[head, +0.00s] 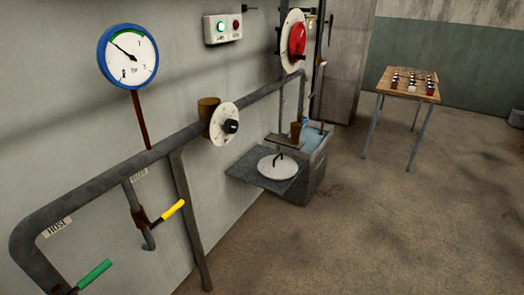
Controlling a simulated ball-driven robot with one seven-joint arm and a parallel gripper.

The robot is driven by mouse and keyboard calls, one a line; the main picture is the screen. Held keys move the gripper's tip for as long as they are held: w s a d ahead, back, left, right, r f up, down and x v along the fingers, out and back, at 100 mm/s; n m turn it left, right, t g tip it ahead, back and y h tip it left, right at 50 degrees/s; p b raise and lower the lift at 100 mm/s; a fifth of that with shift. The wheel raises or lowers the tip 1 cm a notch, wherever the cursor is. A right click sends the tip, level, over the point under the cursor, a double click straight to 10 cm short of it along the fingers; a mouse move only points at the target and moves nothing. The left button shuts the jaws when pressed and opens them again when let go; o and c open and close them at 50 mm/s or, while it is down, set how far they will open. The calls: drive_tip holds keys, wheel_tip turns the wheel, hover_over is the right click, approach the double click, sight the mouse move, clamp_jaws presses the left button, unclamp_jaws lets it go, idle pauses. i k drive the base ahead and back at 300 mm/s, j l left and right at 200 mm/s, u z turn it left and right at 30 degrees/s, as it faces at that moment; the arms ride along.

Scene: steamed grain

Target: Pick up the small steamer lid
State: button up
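The small steamer lid (278,166) is a pale round disc with a dark arched handle (278,157) on top. It lies on a grey shelf or tray (252,171) low beside the wall, in the middle of the head view. I cannot tell whether anything is under the lid. My gripper is not in the head view, so where it is relative to the lid is not shown.
A thick pipe (90,184) with a green handle (95,274) and a yellow handle (174,209) runs along the left wall. A grey box-like basin (312,178) stands behind the shelf. A small table (407,79) stands far right. The floor (380,225) is clear.

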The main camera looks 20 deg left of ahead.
sight(280, 166)
drive_tip(key=i+j, duration=0.25)
drive_tip(key=i, duration=0.2)
drive_tip(key=i+j+z, duration=0.1)
drive_tip(key=i+j, duration=0.15)
drive_tip(key=i, duration=0.2)
drive_tip(key=i+j, duration=0.3)
drive_tip(key=i+j+z, duration=0.15)
drive_tip(key=j, duration=0.2)
drive_tip(key=i+j+z, duration=0.15)
drive_tip(key=j, duration=0.25)
drive_tip(key=i+j+z, duration=0.15)
drive_tip(key=j, duration=0.3)
drive_tip(key=i+j+z, duration=0.15)
drive_tip(key=j, duration=0.25)
drive_tip(key=i+j+z, duration=0.15)
drive_tip(key=j, duration=0.3)
